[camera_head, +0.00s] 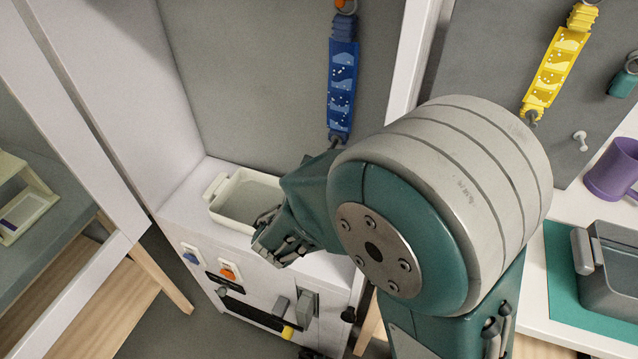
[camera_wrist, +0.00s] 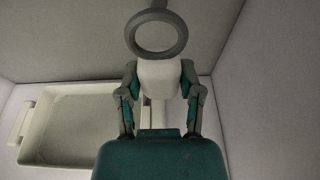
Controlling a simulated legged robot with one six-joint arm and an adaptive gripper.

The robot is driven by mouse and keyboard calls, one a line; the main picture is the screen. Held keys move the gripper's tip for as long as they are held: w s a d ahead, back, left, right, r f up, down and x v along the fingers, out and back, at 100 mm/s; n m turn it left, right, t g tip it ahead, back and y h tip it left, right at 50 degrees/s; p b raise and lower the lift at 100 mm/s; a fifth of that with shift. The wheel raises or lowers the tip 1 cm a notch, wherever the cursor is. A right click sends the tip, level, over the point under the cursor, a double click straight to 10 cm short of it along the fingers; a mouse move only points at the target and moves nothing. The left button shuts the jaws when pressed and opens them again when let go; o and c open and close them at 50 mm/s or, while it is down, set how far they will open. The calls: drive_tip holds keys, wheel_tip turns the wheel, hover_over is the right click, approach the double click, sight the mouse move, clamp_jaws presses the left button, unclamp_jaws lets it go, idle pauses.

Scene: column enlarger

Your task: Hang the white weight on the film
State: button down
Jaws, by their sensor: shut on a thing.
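The white weight (camera_wrist: 160,78) has a grey ring (camera_wrist: 155,36) on top. In the wrist view my gripper (camera_wrist: 159,84) is shut on it, one finger on each side, and the ring stands above the fingers. In the head view my gripper (camera_head: 275,236) is low beside the white tray, and the weight cannot be made out there. A blue film strip (camera_head: 342,90) hangs in the white cabinet, above and to the right of the gripper, with a small grey hook at its lower end. A yellow film strip (camera_head: 554,72) hangs further right on a grey board.
A white tray (camera_head: 247,196) sits on the cabinet ledge; it also shows in the wrist view (camera_wrist: 30,128). Switches and a lever are on the ledge's front. A purple mug (camera_head: 612,170) and a grey container (camera_head: 612,265) on a green mat stand at right.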

drive_tip(key=shift+w+f, duration=0.1)
drive_tip(key=shift+w, duration=0.45)
drive_tip(key=x, duration=0.5)
drive_tip(key=shift+w+d, duration=0.3)
drive_tip(key=shift+w, duration=0.1)
drive_tip(key=shift+c, duration=0.9)
unclamp_jaws()
drive_tip(key=shift+v, duration=2.35)
